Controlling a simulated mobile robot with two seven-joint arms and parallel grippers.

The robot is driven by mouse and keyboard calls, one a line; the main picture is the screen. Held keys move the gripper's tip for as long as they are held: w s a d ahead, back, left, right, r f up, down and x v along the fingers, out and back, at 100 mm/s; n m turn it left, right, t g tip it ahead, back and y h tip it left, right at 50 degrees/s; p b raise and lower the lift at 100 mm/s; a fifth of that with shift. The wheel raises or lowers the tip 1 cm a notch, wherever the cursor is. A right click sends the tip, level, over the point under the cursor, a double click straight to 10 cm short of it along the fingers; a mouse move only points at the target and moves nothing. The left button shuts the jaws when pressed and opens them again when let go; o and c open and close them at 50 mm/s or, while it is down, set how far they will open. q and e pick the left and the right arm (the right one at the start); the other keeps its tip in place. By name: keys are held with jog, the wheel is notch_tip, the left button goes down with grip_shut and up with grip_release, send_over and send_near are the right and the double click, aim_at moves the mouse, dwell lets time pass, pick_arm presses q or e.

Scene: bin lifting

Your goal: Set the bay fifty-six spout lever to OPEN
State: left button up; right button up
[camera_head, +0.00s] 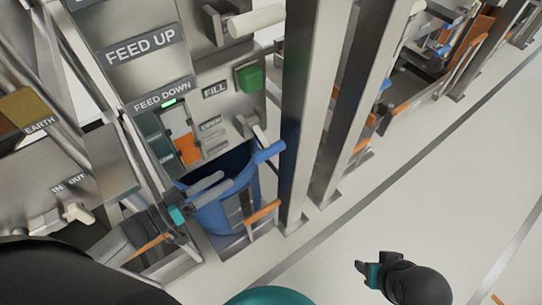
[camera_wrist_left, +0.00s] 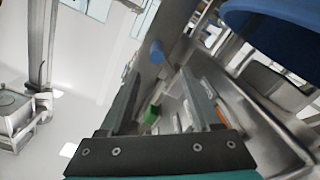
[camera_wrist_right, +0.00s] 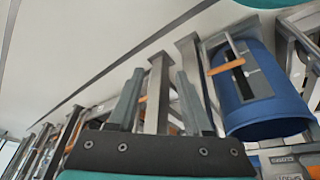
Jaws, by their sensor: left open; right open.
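A lever with a grey arm and a blue grip (camera_head: 270,152) sticks out from the panel below the green button in the head view. It looks like the spout lever. Small labels (camera_head: 210,125) beside it are too small to read surely. A blue grip also shows beyond the fingers in the left wrist view (camera_wrist_left: 156,52). My left gripper (camera_head: 214,188) is open and empty, below and left of the lever, over the blue bin. My right gripper (camera_head: 362,270) is open and empty over the floor, well to the right. No bay number is legible.
The blue bin (camera_head: 242,205) stands below the panel; it also shows in the right wrist view (camera_wrist_right: 262,100). A green button (camera_head: 250,78) and a pale cylindrical handle (camera_head: 257,20) are above the lever. Steel posts (camera_head: 308,110) stand just right.

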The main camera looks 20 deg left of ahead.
aim_at(265, 155)
pick_arm(q)
jog(key=b+x, duration=0.1)
jog(key=x, duration=0.4)
jog(key=b+x, duration=0.2)
jog(key=x, duration=0.3)
jog(key=shift+w+d+r, duration=0.1)
jog(key=shift+d+r, duration=0.1)
jog(key=shift+d, duration=0.05)
jog(key=shift+b+x, duration=0.65)
jog(key=shift+x, duration=1.7)
pick_arm(e)
jog(key=w+a+r+t+y, duration=0.2)
jog(key=w+a+r+t, duration=0.1)
jog(key=w+a+t, duration=0.1)
jog(key=shift+w+a+r+n+t+y, duration=0.3)
jog(key=shift+w+a+r+t+y, duration=0.1)
jog(key=shift+a+t, duration=0.55)
jog(key=shift+a, duration=0.1)
pick_arm(q)
grip_shut()
